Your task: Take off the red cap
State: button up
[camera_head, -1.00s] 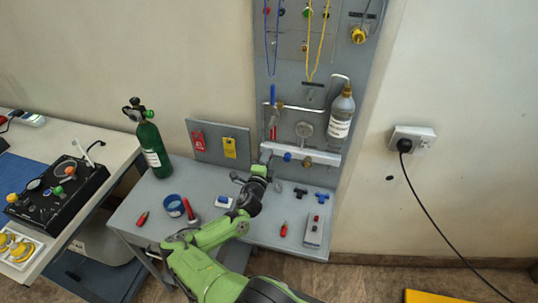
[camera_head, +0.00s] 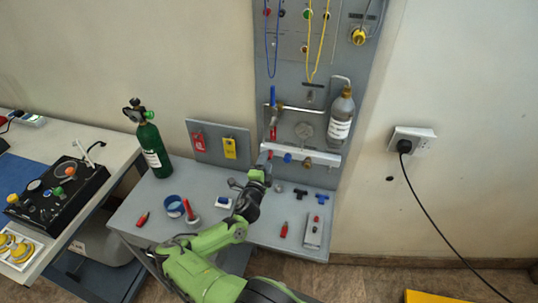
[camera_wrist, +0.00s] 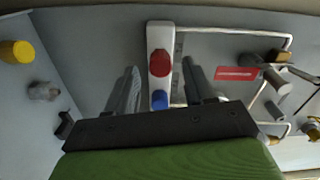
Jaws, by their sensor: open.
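The red cap (camera_wrist: 159,63) is a round knob on a white bar (camera_wrist: 161,31) in the wrist view. A blue cap (camera_wrist: 159,99) sits on the same bar, closer to my gripper's body. My gripper (camera_wrist: 160,68) is open, with one finger on each side of the bar; the red cap lies between the fingertips in the picture. I cannot tell whether they touch it. In the head view my gripper (camera_head: 258,174) is just below the left end of the white bar (camera_head: 322,158), where a bit of the red cap (camera_head: 270,154) shows.
The bench (camera_head: 270,235) below holds a blue tape roll (camera_head: 174,206), red-handled tools and small fittings. A green cylinder (camera_head: 152,150) stands at the left.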

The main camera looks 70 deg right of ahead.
jog(key=m, duration=0.6)
jog(key=shift+a+m, duration=0.2)
jog(key=shift+m, duration=0.2)
jog(key=m, duration=0.7)
jog(key=shift+m, duration=3.4)
